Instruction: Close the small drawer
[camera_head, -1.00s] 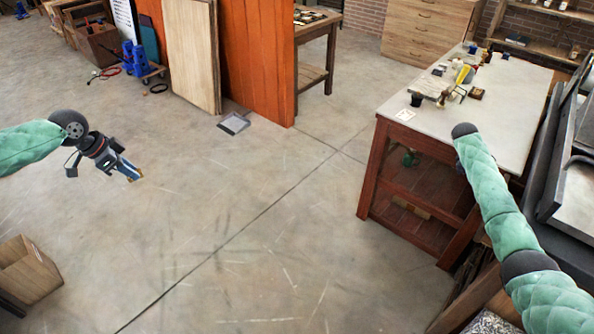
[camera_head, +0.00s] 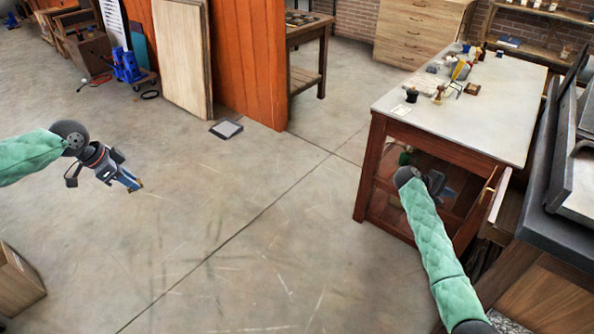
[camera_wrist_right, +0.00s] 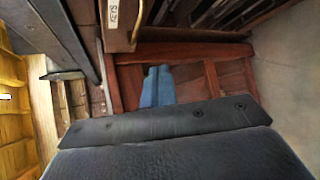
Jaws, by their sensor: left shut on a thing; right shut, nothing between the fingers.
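The small drawer (camera_head: 497,208) juts out from the wooden cabinet at the right in the head view, with a pale front and a brass handle. Its labelled front (camera_wrist_right: 117,14) and handle show at the top of the right wrist view. My right gripper (camera_head: 449,194) is to the left of the drawer front, apart from it. In the right wrist view its blue fingers (camera_wrist_right: 157,72) are shut and empty, below and to the right of the handle. My left gripper (camera_head: 136,184) is out over the floor at the left, shut on a small tan thing at its tips.
The red-brown workbench (camera_head: 372,165) stands just beyond my right gripper, with tools on its pale top. A dark machine (camera_head: 560,215) sits on the cabinet (camera_head: 545,298) at the right. A wooden box (camera_head: 18,280) stands at lower left.

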